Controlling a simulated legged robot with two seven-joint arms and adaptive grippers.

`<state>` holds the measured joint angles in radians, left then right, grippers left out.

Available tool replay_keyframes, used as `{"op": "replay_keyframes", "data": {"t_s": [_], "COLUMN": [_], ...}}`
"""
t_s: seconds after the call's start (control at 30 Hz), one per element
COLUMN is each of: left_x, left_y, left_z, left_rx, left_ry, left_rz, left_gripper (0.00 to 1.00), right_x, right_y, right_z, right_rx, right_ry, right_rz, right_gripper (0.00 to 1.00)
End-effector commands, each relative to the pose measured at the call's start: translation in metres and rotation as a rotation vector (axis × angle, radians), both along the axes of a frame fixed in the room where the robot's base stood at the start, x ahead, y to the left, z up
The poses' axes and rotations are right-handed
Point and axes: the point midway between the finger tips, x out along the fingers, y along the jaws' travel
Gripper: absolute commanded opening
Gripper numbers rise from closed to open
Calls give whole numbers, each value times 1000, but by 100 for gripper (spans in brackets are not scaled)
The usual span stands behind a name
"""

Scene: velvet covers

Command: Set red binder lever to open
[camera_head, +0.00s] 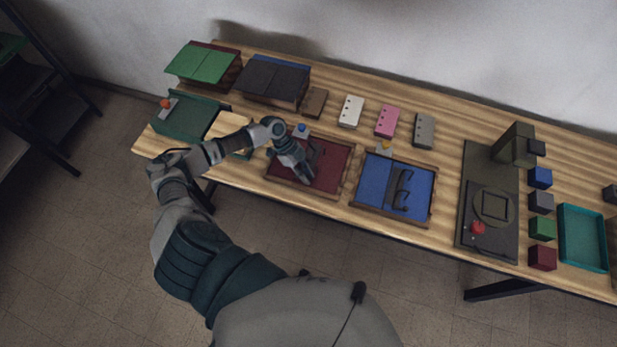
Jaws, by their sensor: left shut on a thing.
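The red binder (337,173) lies open on the table, a dark red tray-like panel with a wooden rim. A small pale lever base with a blue knob (301,128) stands at its far edge. My left gripper (304,175) points down over the left half of the binder, apart from the blue knob. Its fingers are shut at the dark rings (316,151), part of which show beside it; the exact contact is hidden by the gripper. My right gripper is out of view.
A blue binder (372,180) with black rings and a yellow knob lies to the right. A green binder (185,121) with an orange knob is left. Covers, small punched blocks, a dark press (490,215), coloured cubes and a teal tray (582,238) fill the rest.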

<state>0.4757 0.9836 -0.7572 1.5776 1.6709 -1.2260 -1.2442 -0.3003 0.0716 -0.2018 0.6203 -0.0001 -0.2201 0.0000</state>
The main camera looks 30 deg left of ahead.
Motion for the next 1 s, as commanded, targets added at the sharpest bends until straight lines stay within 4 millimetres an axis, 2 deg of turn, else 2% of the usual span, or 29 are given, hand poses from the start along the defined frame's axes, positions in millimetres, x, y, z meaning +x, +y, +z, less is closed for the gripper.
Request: {"op": "replay_keyframes", "data": {"t_s": [0.03, 0.1, 0.4, 0.5, 0.6, 0.8, 1.0], "left_x": [-1, -2, -3, -3, -4, -4, -4], "left_y": [2, 4, 11, 12, 13, 14, 14], "left_z": [-8, -7, -5, -4, -4, -3, -2], "left_rx": [-39, -96, -263, -296, -320, -343, -345], "left_ry": [-6, -20, -60, -69, -73, -79, -80], "left_rz": [4, 3, 1, 0, 1, -1, -1], "left_gripper": [0, 0, 0, 0, 0, 0, 0], "right_x": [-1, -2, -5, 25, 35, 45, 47], "right_y": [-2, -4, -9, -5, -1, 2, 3], "right_z": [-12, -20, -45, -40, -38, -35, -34], "right_rx": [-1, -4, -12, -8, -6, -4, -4], "right_ry": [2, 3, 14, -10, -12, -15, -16], "right_rz": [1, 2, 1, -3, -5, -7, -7], "right_gripper": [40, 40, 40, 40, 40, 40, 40]}}
